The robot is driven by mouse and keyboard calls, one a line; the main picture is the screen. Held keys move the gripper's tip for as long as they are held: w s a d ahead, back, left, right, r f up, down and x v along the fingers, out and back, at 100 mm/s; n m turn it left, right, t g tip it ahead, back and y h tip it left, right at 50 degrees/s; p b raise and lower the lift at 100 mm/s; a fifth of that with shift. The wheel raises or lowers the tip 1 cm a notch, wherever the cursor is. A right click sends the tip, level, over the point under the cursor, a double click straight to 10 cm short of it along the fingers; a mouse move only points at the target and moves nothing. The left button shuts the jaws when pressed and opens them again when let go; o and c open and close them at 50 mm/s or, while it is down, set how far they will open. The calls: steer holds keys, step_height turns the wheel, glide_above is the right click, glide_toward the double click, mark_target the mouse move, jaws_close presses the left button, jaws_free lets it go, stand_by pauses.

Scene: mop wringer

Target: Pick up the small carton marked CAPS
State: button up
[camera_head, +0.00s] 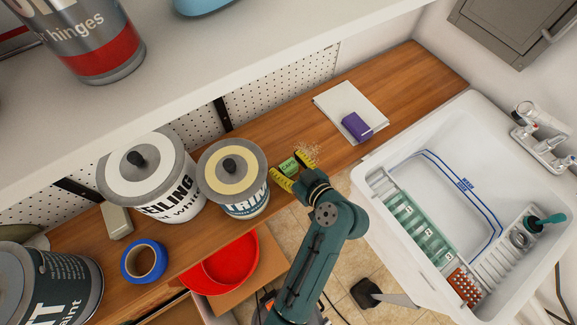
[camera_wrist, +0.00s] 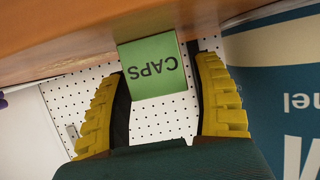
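The small green carton marked CAPS (camera_wrist: 154,66) stands on the wooden bench, its lettering upside down in the wrist view. It also shows in the head view (camera_head: 289,166), near the bench's front edge beside the TRIM can. My gripper (camera_head: 287,167) has yellow ridged fingers and is open, with the carton between its fingertips. In the wrist view my gripper (camera_wrist: 161,68) has one finger close to each side of the carton. I cannot tell whether either finger touches it.
The TRIM can (camera_head: 233,180) is close on the left, with the CEILING can (camera_head: 155,185) beyond it. A white sink (camera_head: 480,120) stands right of the bench. A shelf (camera_head: 200,80) overhangs the back.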

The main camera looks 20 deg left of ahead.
steer(key=c, duration=0.9)
steer(key=shift+o, duration=0.2)
steer(key=shift+r, duration=0.1)
